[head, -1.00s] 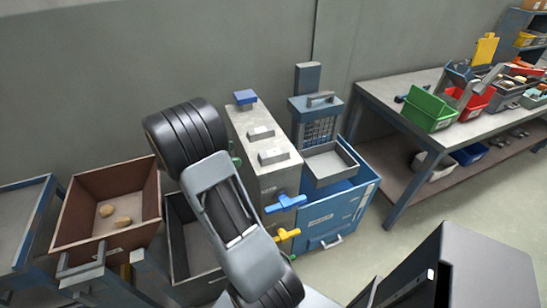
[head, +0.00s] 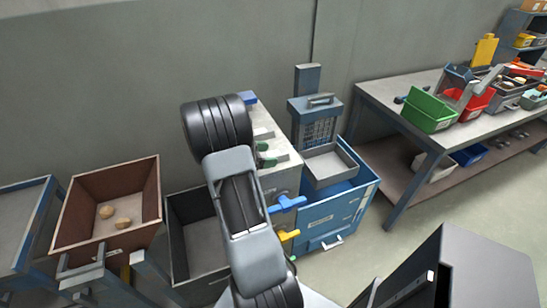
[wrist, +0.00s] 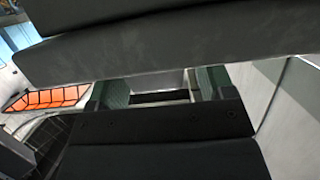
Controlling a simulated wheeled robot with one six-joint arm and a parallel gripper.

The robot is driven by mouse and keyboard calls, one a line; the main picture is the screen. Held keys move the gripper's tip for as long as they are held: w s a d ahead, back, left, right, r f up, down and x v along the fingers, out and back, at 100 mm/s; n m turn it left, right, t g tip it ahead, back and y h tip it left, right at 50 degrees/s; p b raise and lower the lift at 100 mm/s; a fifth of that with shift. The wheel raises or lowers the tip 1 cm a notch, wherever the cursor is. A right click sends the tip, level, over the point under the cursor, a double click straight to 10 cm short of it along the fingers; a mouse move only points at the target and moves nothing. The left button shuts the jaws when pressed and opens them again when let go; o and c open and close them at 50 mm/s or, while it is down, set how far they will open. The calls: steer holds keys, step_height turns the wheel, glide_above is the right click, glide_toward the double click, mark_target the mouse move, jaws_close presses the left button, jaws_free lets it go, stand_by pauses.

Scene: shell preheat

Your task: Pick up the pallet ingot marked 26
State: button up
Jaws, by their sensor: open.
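No ingot with a readable 26 shows in either view. My gripper (head: 266,154) is open in the head view, its green fingertips over the top of a grey cabinet (head: 287,180). A pale block (head: 284,161) on that top shows beside the fingers, partly hidden; I cannot tell whether it is an ingot. In the wrist view the two green finger pads (wrist: 163,86) stand apart with a pale surface and a dark strip between them. I see nothing clearly gripped. My arm hides part of the cabinet.
A brown crate (head: 80,217) with two tan lumps stands left, beside a dark open bin (head: 197,245). Right of the cabinet are a blue bin (head: 337,217) and a grey tray (head: 330,165). Blue and yellow valve handles project at the cabinet's front. A workbench (head: 385,92) stands right.

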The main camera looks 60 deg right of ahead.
steer(key=shift+s+d+f, duration=0.2)
steer(key=shift+s+d, duration=0.15)
steer(key=shift+d, duration=0.05)
steer(key=c, duration=1.2)
